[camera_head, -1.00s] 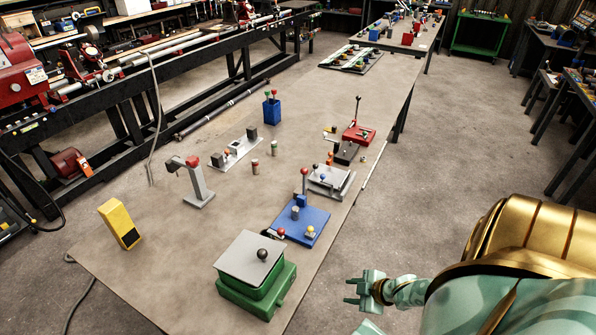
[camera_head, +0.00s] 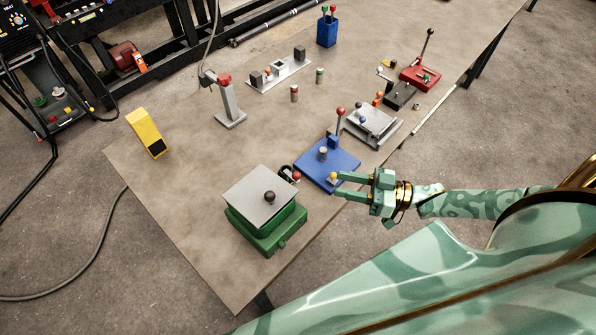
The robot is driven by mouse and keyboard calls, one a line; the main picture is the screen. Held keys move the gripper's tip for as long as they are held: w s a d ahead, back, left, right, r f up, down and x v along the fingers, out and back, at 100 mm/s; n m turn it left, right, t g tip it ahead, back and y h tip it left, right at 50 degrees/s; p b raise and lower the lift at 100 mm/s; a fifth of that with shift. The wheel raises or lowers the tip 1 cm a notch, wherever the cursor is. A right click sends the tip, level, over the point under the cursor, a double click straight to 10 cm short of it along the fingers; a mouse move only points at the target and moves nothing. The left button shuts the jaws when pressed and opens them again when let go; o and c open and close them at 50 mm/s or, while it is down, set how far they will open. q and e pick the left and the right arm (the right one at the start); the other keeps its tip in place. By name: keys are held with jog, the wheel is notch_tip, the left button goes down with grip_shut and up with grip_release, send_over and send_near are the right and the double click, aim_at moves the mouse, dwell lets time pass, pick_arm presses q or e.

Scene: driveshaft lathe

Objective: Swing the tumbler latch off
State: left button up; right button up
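No part is labelled as the tumbler latch, so I cannot tell for certain which one it is. A blue base plate (camera_head: 318,172) lies near the table's right edge, with an upright red-knobbed lever (camera_head: 340,125), a grey round post (camera_head: 322,153) and a small yellow knob (camera_head: 333,177). A black piece with a red ball (camera_head: 296,176) sits at its left corner. My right gripper (camera_head: 340,185) reaches in from the right; its two fingers are apart and empty, with the tips close to the yellow knob. Whether they touch it is unclear. My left gripper is out of view.
A green box with a grey lid and black knob (camera_head: 258,205) stands left of the blue plate. A grey fixture (camera_head: 373,125) and a red lever fixture (camera_head: 420,78) stand beyond it. A grey post (camera_head: 230,105) and yellow block (camera_head: 147,133) are further left. The table's left front is clear.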

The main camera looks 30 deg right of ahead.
aim_at(296, 173)
jog(key=x, duration=1.2)
jog(key=shift+a, duration=0.1)
